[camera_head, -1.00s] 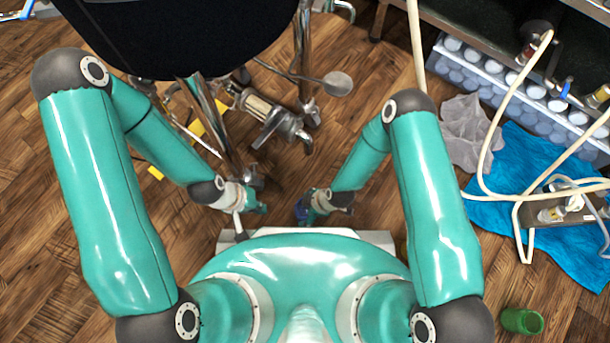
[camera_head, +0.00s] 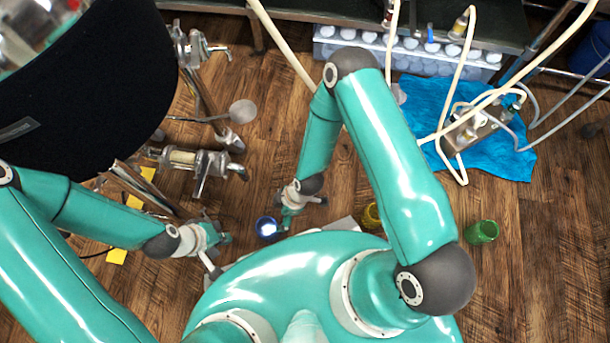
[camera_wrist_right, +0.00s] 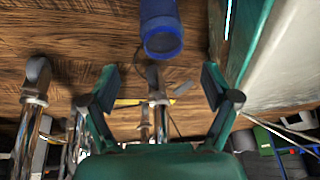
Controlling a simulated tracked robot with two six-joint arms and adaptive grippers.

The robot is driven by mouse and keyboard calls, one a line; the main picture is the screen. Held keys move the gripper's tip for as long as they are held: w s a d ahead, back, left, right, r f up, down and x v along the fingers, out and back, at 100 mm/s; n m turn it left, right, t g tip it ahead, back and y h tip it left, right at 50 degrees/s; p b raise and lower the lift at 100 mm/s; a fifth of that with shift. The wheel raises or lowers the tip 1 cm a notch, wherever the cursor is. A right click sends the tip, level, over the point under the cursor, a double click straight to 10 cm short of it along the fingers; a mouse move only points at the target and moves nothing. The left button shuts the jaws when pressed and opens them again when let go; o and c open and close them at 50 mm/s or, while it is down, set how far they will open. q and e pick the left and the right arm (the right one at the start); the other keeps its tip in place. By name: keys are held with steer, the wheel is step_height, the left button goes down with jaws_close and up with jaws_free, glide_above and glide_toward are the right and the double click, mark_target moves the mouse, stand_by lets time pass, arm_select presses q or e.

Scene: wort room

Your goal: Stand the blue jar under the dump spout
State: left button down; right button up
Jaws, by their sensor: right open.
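The blue jar (camera_head: 266,228) is on the wooden floor in front of my base, its round mouth facing up to the head camera. In the right wrist view the blue jar (camera_wrist_right: 161,30) is at the top, past the spread fingertips and not between them. My right gripper (camera_head: 290,212) is open just right of the jar; its spread fingers (camera_wrist_right: 158,85) show empty in the wrist view. My left gripper (camera_head: 218,238) hangs left of the jar, its finger opening unclear. Metal valves and pipes (camera_head: 195,160) stand by the black vessel (camera_head: 80,100); I cannot tell which is the dump spout.
A yellow jar (camera_head: 371,216) and a green jar (camera_head: 482,232) stand to the right. A blue cloth (camera_head: 415,105) bears a pump with pale hoses (camera_head: 480,130). A crate of bottles (camera_head: 345,45) is at the back. Yellow pieces (camera_head: 117,257) lie at left. Floor at lower right is clear.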

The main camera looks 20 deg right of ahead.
steer(key=s+d+r+m, duration=0.3)
steer(key=d+r+m, duration=0.5)
steer(key=m, duration=0.8)
step_height(320, 180, up, 2)
steer(key=shift+s+r+m, duration=0.1)
steer(key=shift+s+m, duration=0.2)
steer(key=shift+m, duration=0.1)
steer(key=shift+d, duration=0.1)
